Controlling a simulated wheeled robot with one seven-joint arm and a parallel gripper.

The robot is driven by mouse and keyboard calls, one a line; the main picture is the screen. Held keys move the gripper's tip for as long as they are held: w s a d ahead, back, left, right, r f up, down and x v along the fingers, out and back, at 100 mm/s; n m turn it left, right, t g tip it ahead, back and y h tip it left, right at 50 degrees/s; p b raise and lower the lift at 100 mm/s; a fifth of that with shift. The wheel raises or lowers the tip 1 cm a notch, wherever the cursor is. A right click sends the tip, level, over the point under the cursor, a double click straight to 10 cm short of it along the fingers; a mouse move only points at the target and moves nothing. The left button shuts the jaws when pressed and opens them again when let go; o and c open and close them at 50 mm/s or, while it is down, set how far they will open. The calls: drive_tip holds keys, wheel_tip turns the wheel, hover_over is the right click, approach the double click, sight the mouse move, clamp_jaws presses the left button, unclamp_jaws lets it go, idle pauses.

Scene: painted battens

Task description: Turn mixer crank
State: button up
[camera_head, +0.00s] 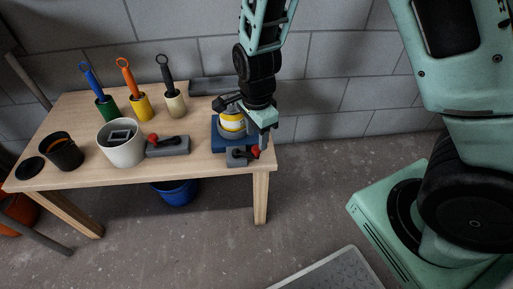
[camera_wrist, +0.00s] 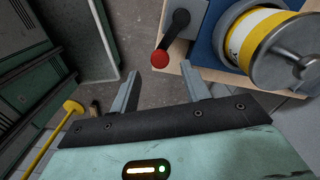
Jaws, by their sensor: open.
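The mixer (camera_head: 231,123) has a yellow and white can on a blue base, at the right end of the table. It also shows at the upper right of the wrist view (camera_wrist: 262,38). Its crank is a black arm with a red ball knob (camera_wrist: 160,58) on a grey block (camera_wrist: 187,17); in the head view the knob (camera_head: 255,151) is at the table's front right. My gripper (camera_wrist: 161,84) is open and empty. In the wrist view, the red knob appears just beyond the gap between the fingertips, apart from both. In the head view my gripper (camera_head: 263,141) is beside the mixer and partly covers it.
A second grey block with a red-knobbed lever (camera_head: 168,145) is left of the mixer. A white bucket (camera_head: 123,151), a black cup (camera_head: 61,153) and three handled tools in coloured cups (camera_head: 140,107) fill the table's left. A blue bin (camera_head: 175,193) stands below.

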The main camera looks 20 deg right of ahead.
sight(257, 148)
drive_tip(key=shift+f+b, duration=0.45)
drive_tip(key=shift+f, duration=1.65)
drive_tip(key=shift+c, duration=0.3)
clamp_jaws()
